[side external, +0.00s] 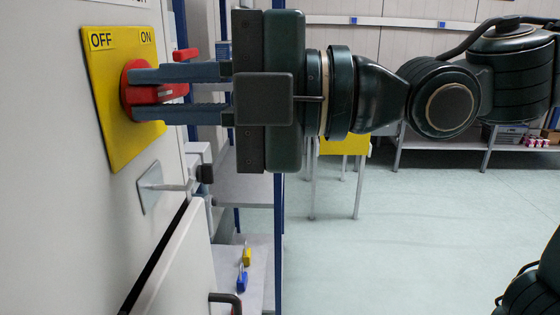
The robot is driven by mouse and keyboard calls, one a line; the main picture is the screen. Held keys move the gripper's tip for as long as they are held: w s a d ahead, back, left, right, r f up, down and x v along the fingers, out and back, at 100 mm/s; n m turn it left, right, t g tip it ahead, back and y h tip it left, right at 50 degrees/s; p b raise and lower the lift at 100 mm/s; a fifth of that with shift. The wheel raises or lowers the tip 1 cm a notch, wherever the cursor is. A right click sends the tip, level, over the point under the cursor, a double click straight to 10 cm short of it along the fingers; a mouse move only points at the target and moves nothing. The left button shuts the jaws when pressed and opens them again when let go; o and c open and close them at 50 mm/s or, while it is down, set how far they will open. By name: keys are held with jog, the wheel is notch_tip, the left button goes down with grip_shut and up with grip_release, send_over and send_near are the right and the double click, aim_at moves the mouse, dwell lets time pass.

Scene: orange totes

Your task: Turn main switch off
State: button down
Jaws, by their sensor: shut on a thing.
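The main switch is a red rotary knob (128,88) on a yellow plate (122,130) fixed to a light grey cabinet wall at the left. The plate reads OFF at its upper left and ON at its upper right. My gripper (150,92) reaches in horizontally from the right. Its two grey fingers are shut on the red knob, one above and one below the grip. Part of the knob is hidden behind the fingers, so its exact angle is hard to tell.
A metal latch handle (174,186) sticks out from the cabinet below the plate. An open panel edge (185,265) is lower down. Blue and yellow padlocks (242,280) are on a shelf behind. The floor (390,240) at right is mostly clear.

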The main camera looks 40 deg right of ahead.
jog(key=shift+f+n, duration=0.15)
jog(key=shift+n, duration=0.45)
jog(key=c, duration=1.4)
grip_release()
jog(key=v, duration=0.7)
jog(key=shift+s+d, duration=0.2)
